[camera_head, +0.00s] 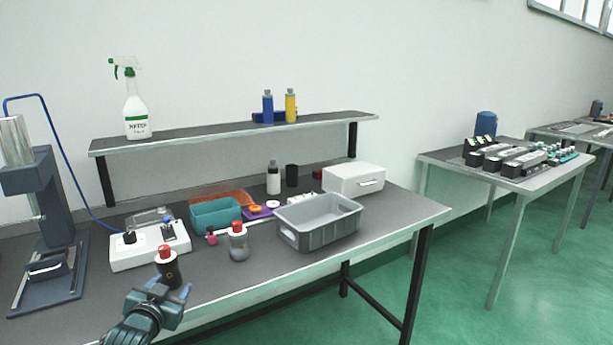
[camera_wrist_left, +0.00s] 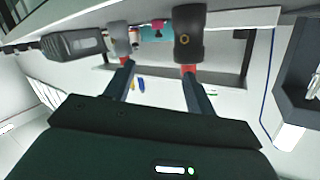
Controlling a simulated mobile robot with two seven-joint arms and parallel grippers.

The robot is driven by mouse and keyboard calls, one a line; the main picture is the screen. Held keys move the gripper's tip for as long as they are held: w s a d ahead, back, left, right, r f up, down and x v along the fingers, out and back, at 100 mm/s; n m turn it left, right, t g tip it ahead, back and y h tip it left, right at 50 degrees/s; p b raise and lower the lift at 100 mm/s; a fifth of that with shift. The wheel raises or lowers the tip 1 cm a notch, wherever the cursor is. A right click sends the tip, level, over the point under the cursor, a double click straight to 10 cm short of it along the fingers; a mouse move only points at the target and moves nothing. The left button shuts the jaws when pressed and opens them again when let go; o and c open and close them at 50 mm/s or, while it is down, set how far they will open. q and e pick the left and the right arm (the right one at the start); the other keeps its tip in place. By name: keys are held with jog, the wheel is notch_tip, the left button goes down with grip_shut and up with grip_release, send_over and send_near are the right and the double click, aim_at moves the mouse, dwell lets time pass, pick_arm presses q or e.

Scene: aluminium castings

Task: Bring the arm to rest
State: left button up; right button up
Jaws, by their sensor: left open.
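My left gripper (camera_head: 158,296) is at the lower left of the head view, at the front edge of the workbench. In the left wrist view its two fingers (camera_wrist_left: 158,82) stand apart with nothing held between them. A black bottle with a red cap (camera_head: 168,268) stands upright on the bench just beyond the gripper. A grey bottle with a red cap (camera_head: 238,242) stands farther right. Both bottles also show upside down beyond the fingers in the left wrist view, the black one (camera_wrist_left: 188,38) and the grey one (camera_wrist_left: 119,40). My right gripper is in neither view.
The workbench (camera_head: 400,220) holds a grey crate (camera_head: 320,232), a teal bin (camera_head: 215,213), a white box with controls (camera_head: 150,254) and a tall press-like device (camera_head: 45,215) at left. A shelf (camera_head: 220,133) spans its back. Another table (camera_head: 520,182) stands at right, with green floor between.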

pick_arm(q)
jog(key=s+d+f+g+h, duration=0.1)
jog(key=s+d+f+g, duration=0.1)
jog(key=s+d+f, duration=0.45)
jog(key=s+d+f+g+h, duration=0.15)
jog(key=s+d+f, duration=0.25)
jog(key=s+f, duration=0.55)
jog(key=s+d+g, duration=0.1)
jog(key=s+d, duration=0.2)
jog(key=s, duration=0.6)
jog(key=s+d+f+h, duration=0.1)
jog(key=s+d, duration=0.1)
jog(key=s, duration=0.7)
jog(key=shift+d+g, duration=0.35)
jog(key=shift+d, duration=0.05)
jog(key=shift+h, duration=0.25)
